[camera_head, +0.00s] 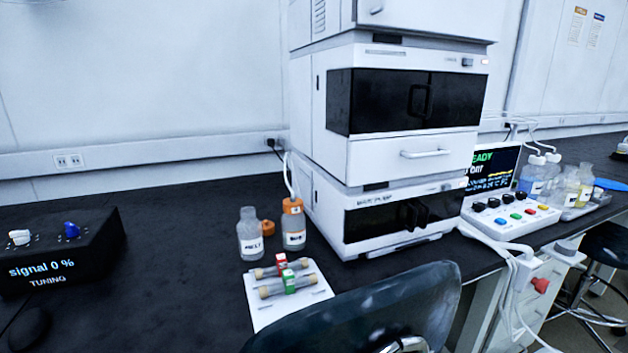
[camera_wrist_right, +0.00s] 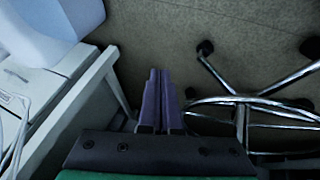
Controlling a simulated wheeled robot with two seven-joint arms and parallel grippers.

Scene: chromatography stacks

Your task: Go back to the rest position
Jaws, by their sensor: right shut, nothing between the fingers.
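My right gripper (camera_wrist_right: 158,100) shows in the right wrist view, its two purple fingers together with nothing between them. It hangs over the bare floor, beside the bench's side panel and a wheeled stool base. Neither gripper shows in the head view, and my left gripper is in no view. In the head view the chromatography stack (camera_head: 334,160) stands on the dark bench, with its doors and drawer shut.
A dark chair back (camera_head: 370,310) stands at the bench's front edge. A white tray (camera_head: 262,315) with two columns, two bottles (camera_head: 250,240) and a black tuning box (camera_head: 60,262) are on the bench. In the wrist view, chrome stool legs (camera_wrist_right: 240,100) spread at right.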

